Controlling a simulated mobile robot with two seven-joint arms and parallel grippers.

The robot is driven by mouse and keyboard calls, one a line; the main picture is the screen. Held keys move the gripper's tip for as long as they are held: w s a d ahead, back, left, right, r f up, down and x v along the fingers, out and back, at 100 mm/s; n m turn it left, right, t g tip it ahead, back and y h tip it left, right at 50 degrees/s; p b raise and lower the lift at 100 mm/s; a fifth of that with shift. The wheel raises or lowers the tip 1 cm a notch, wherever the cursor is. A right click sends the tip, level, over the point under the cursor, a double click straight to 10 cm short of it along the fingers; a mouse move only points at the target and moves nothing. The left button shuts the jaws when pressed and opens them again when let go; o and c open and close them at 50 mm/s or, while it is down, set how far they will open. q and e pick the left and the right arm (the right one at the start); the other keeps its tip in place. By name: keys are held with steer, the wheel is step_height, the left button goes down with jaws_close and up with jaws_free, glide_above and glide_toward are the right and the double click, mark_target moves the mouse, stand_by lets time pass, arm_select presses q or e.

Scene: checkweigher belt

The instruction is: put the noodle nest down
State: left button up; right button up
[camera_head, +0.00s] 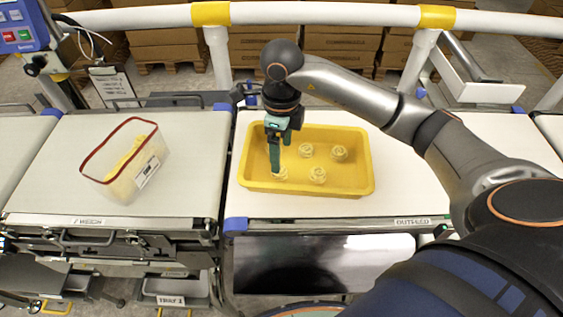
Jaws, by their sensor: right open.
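My right gripper (280,158) reaches down into a yellow tray (255,184) on the right-hand belt. Its green fingers are open. A pale noodle nest (280,175) lies on the tray floor just below the fingertips, partly covered by them; I cannot tell if they touch it. Other nests lie in the tray: one (306,150) at the middle, one (339,153) to the right and one (317,175) at the front. My left gripper is not in view.
A clear red-rimmed bin (112,190) with a yellow scoop-like item stands on the left belt (190,150), marked WEIGH. A white rail (330,14) with yellow bands runs across the back. Belt right of the tray, marked OUTFEED, is bare near the front.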

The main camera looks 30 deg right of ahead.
mark_target(282, 169)
step_height(282, 169, up, 6)
steer(key=shift+f, duration=0.15)
stand_by(0.6)
